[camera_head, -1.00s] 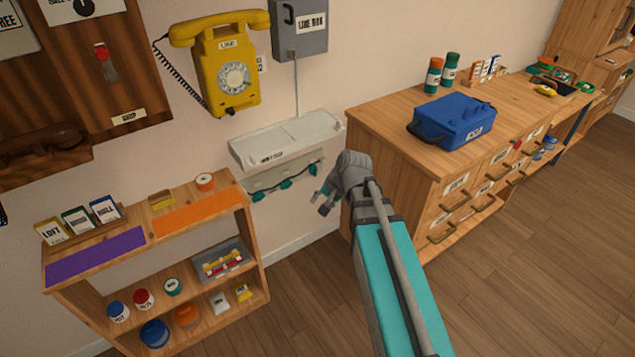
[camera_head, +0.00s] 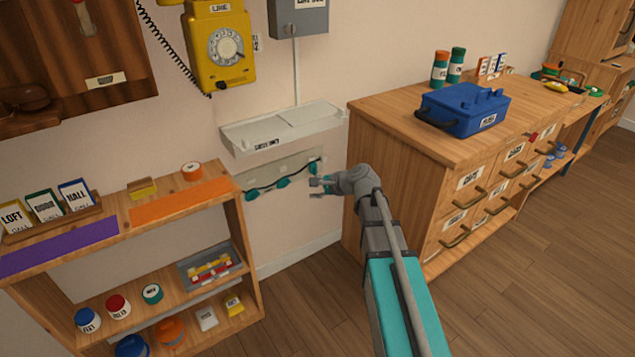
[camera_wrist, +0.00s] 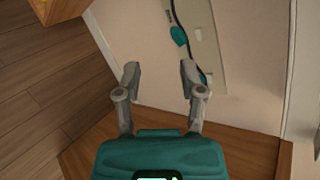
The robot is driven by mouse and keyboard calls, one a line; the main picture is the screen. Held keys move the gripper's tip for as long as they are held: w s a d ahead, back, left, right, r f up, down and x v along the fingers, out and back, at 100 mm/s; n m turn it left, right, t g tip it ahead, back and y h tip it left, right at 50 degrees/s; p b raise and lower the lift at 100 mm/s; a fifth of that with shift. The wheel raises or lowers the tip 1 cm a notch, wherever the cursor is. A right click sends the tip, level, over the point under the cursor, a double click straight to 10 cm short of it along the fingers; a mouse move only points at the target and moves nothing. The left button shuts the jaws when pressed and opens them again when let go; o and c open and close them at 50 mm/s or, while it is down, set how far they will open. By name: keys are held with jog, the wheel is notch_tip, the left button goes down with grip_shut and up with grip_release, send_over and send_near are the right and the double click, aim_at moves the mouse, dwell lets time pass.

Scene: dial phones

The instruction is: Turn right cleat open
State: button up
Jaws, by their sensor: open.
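A pale grey panel (camera_head: 268,178) is on the wall under a white shelf, with teal cleats and a dark cord along it. The right cleat (camera_head: 313,167) is at the panel's right end; the middle cleat (camera_head: 283,182) and left cleat (camera_head: 252,194) are farther left. My gripper (camera_head: 318,187) is open and empty, pointing left, just below and beside the right cleat with no clear contact. In the wrist view my gripper (camera_wrist: 160,75) has its fingers apart. A teal cleat (camera_wrist: 178,36) and the panel (camera_wrist: 205,40) lie beyond them; a bit of teal shows behind the right finger.
The white shelf (camera_head: 283,128) juts out above the panel. A wooden drawer cabinet (camera_head: 390,190) stands close on the right of my arm. A low wooden bookcase (camera_head: 250,255) stands at left. Bare wall and floor lie between them.

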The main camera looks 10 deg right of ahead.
jog(key=w+d+f+m+t+b, duration=0.4)
jog(key=w+f+m+b, duration=0.3)
jog(key=b, duration=0.3)
jog(key=m+t+h+b, duration=0.1)
jog(key=m+t+b, duration=0.3)
jog(key=m+b, duration=0.6)
send_near(316, 170)
jog(key=b+v, duration=0.1)
jog(key=v, duration=0.4)
jog(key=shift+w+n, duration=0.2)
jog(key=shift+n, duration=0.2)
jog(key=shift+w+a, duration=0.1)
jog(key=x, duration=1.3)
jog(key=shift+w+a+r, duration=0.1)
jog(key=shift+w+a, duration=0.05)
jog(key=shift+w, duration=0.15)
jog(key=shift+c, duration=0.2)
grip_shut()
